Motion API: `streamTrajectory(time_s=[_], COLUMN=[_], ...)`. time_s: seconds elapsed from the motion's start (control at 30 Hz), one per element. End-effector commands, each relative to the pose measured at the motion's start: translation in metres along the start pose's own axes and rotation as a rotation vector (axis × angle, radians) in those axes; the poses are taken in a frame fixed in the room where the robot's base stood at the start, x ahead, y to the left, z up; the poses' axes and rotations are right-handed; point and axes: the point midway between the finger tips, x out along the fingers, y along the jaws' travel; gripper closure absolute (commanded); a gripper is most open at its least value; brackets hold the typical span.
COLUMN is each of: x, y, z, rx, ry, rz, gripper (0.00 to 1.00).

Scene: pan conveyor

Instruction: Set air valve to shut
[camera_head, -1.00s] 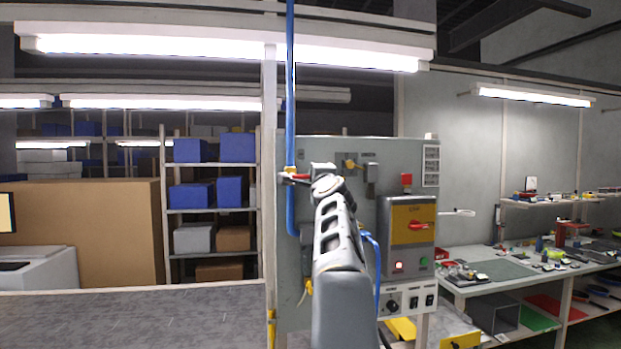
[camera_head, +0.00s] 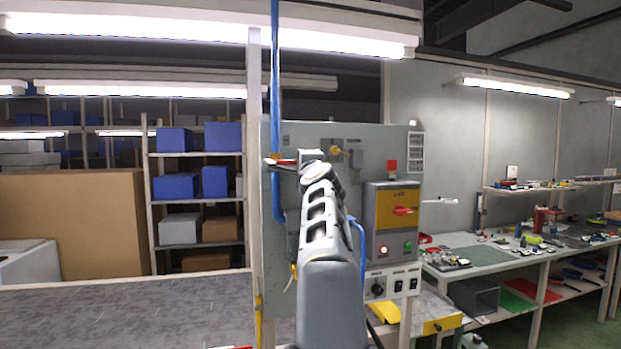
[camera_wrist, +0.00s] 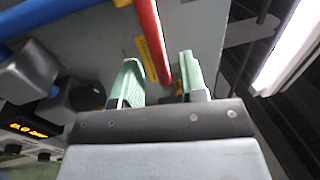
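The air valve's red lever (camera_wrist: 150,35) comes down from the top edge in the wrist view, with its lower end between my gripper's two green fingers. My gripper (camera_wrist: 160,65) is open, with a visible gap on each side of the lever. I cannot tell how deep the lever sits between the fingers. In the head view, a bit of red (camera_head: 287,162) shows beside the blue air pipe (camera_head: 276,90), left of my wrist. My arm hides most of the valve there. The pipe also shows at the upper left of the wrist view (camera_wrist: 40,14). A yellow label (camera_wrist: 148,60) is behind the lever.
The grey panel (camera_head: 370,145) stands behind my arm. A workbench (camera_head: 480,262) with small parts stands further right. The grey conveyor surface (camera_head: 130,315) lies at lower left.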

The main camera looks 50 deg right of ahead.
Motion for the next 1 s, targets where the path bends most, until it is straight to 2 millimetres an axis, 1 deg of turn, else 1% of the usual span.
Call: streamTrajectory(time_s=[0.03, 0.2, 0.4, 0.5, 0.7, 1.0], x=[-0.012, -0.048, -0.085, -0.099, -0.115, -0.118], y=[0.004, 0.004, 0.004, 0.003, 0.002, 0.001], z=[0.0, -0.001, -0.001, 0.0, 0.0, 0.0], rx=[-0.002, -0.001, 0.0, 0.0, 0.0, 0.001], ry=[0.002, 0.003, 0.003, 0.002, 0.001, 0.001], rz=[-0.004, -0.003, -0.002, -0.002, -0.001, 0.001], gripper=[0.61, 0.61, 0.61, 0.61, 0.61, 0.61])
